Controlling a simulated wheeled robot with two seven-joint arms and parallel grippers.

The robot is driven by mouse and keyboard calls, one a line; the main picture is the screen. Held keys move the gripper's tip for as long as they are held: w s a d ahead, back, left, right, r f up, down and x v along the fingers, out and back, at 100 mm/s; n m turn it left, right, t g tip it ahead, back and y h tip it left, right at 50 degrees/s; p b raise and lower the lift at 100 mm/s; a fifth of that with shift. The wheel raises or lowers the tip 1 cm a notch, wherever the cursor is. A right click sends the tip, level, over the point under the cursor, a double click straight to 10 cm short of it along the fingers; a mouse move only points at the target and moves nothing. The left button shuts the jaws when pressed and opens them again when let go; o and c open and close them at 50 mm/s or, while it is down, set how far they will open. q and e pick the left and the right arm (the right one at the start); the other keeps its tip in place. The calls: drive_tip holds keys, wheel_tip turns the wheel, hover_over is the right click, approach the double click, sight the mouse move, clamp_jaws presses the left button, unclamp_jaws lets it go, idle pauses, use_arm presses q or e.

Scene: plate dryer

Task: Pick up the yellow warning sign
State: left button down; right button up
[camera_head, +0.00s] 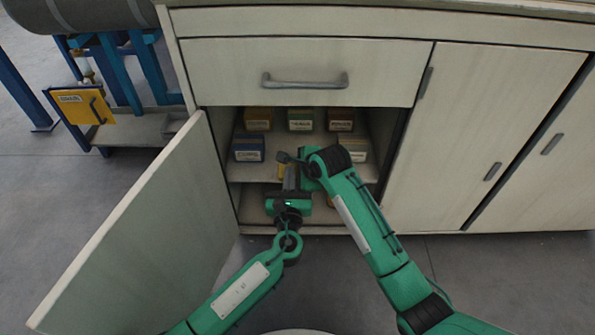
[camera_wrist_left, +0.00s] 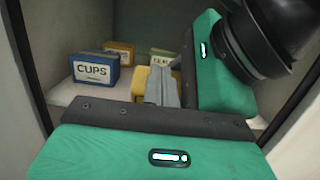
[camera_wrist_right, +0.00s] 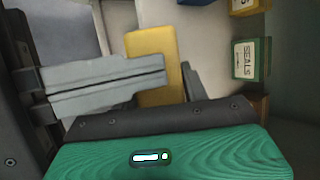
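A plain yellow object, which may be the warning sign, stands upright in the right wrist view (camera_wrist_right: 152,48). It is partly covered by grey fingers. A bit of yellow also shows beside the fingers in the head view (camera_head: 281,172) and the left wrist view (camera_wrist_left: 176,78). No print on it is visible. My left gripper (camera_head: 290,176) points into the cabinet, its fingers together with no gap visible, in front of the yellow object. My right gripper (camera_head: 286,157) reaches in from the right, close to the left fingers. One of its fingers (camera_wrist_right: 190,82) is beside the yellow object; the other is hidden.
Labelled boxes stand on the cabinet shelf: a blue CUPS box (camera_head: 248,148), a green SEALS box (camera_wrist_right: 250,58) and several others. The open door (camera_head: 150,230) bounds the left side. A drawer (camera_head: 300,72) is above. Closed doors (camera_head: 470,130) are right.

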drive_tip(key=c, duration=0.6)
use_arm(q)
drive_tip(key=shift+r, duration=0.35)
use_arm(e)
drive_tip(key=shift+f, duration=0.15)
drive_tip(key=shift+d+f, duration=0.15)
drive_tip(key=shift+f, duration=0.05)
use_arm(q)
drive_tip(key=s+f, duration=0.1)
drive_tip(key=s, duration=0.7)
drive_tip(key=shift+f, duration=0.2)
drive_tip(key=shift+a, duration=0.1)
